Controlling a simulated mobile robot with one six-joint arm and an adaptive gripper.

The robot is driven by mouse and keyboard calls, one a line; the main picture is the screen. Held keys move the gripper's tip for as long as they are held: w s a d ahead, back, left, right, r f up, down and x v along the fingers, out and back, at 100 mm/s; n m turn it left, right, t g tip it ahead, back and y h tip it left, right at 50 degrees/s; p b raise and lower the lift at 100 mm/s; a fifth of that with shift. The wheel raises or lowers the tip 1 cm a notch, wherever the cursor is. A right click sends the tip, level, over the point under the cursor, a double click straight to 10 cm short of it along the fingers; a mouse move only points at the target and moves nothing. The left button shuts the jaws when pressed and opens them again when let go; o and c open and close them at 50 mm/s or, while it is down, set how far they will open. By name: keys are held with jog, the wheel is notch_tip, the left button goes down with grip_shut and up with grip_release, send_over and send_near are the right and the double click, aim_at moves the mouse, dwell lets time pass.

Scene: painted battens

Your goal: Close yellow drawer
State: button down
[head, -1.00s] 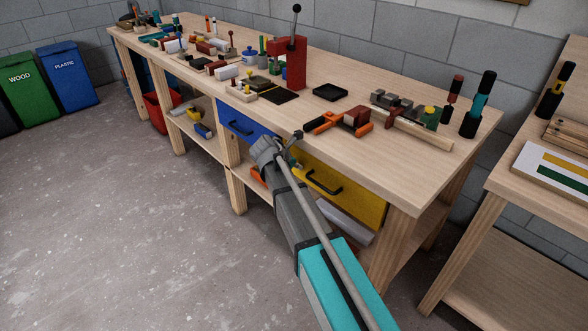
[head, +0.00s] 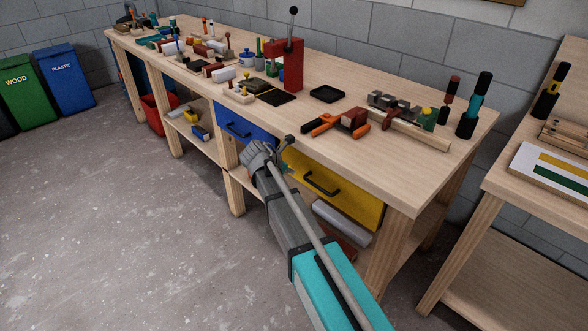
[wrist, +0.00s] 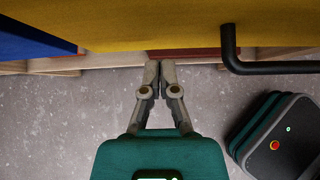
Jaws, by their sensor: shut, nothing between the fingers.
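The yellow drawer (head: 352,203) is under the bench top, right of the blue drawer, with a black bar handle (head: 321,185). Its front looks close to flush with the bench, though a small gap cannot be ruled out. My gripper (head: 285,166) is at the drawer's left end, left of the handle, partly hidden by my wrist. In the wrist view, my fingertips (wrist: 159,65) are together and empty at the lower edge of the yellow front (wrist: 150,30). The handle (wrist: 231,55) is to their right. Whether the fingertips touch the front cannot be told.
The blue drawer (head: 240,127) is to the left. A lower shelf holds a grey piece (head: 341,217) beneath the yellow drawer. Tools crowd the bench top (head: 400,165). A second bench (head: 505,183) stands at the right. The floor (head: 110,220) in front is open.

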jog(key=p+v, duration=0.7)
jog(key=v, duration=0.4)
jog(key=shift+s+a+f, duration=0.25)
jog(key=shift+s+f, duration=0.1)
jog(key=s+d+f+m+g+y, duration=0.3)
jog(key=s+d+m, duration=0.75)
jog(key=m, duration=0.25)
jog(key=s+d+f+m+g+y, duration=0.2)
jog(key=s+d+m+g+y, duration=0.15)
jog(key=s+d+m, duration=0.7)
notch_tip(320, 180, up, 14)
jog(key=w+m+p, duration=0.1)
jog(key=m+p, duration=0.2)
jog(key=p, duration=1.1)
jog(key=shift+w+d+p, duration=0.2)
jog(key=shift+d+p, duration=0.05)
jog(key=shift+p, duration=0.1)
